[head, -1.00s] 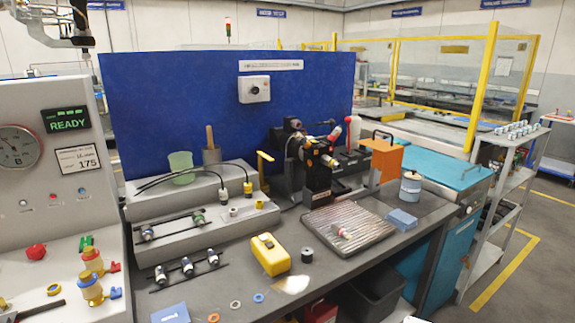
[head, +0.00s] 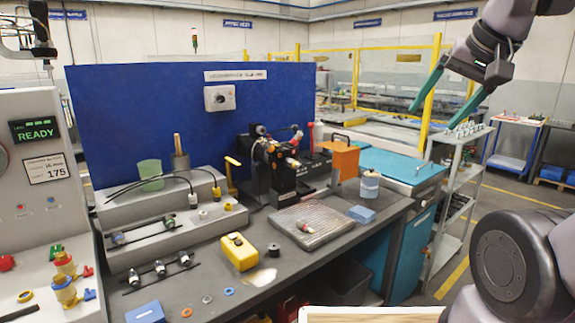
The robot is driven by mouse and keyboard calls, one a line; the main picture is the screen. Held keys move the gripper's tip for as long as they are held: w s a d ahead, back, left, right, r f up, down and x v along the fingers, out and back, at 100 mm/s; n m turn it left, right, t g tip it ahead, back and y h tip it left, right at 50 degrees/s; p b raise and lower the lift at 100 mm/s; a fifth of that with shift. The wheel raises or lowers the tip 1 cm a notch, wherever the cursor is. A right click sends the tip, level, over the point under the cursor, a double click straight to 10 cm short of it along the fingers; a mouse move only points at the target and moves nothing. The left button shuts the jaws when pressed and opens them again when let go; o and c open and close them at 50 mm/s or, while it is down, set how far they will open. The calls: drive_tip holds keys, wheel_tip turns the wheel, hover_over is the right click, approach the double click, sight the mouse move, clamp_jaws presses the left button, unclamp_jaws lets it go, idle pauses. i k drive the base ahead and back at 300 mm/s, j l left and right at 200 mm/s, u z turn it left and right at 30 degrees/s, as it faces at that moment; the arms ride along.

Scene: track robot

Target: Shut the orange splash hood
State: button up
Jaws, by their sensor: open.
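The orange splash hood (head: 343,157) stands at the back right of the workbench, beside the dark machine fixture (head: 280,170). It shows as an orange box-like cover with a dark handle on top. It appears to sit to the right of the fixture rather than over it. My gripper (head: 432,117) is at the upper right, its two teal fingers spread apart and empty. It hangs in the air, to the right of the hood and apart from it.
A blue back panel (head: 150,110) stands behind the bench. A ribbed tray (head: 322,232), a white-and-blue canister (head: 370,185) and a blue block (head: 361,214) lie in front of the hood. A teal-topped cabinet (head: 390,168) and grey shelf cart (head: 455,180) stand to the right.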

sight(346, 159)
drive_tip(key=i+l+u, duration=0.1)
drive_tip(key=i, duration=0.35)
drive_tip(key=i+l+u, duration=0.15)
drive_tip(key=i+l, duration=0.2)
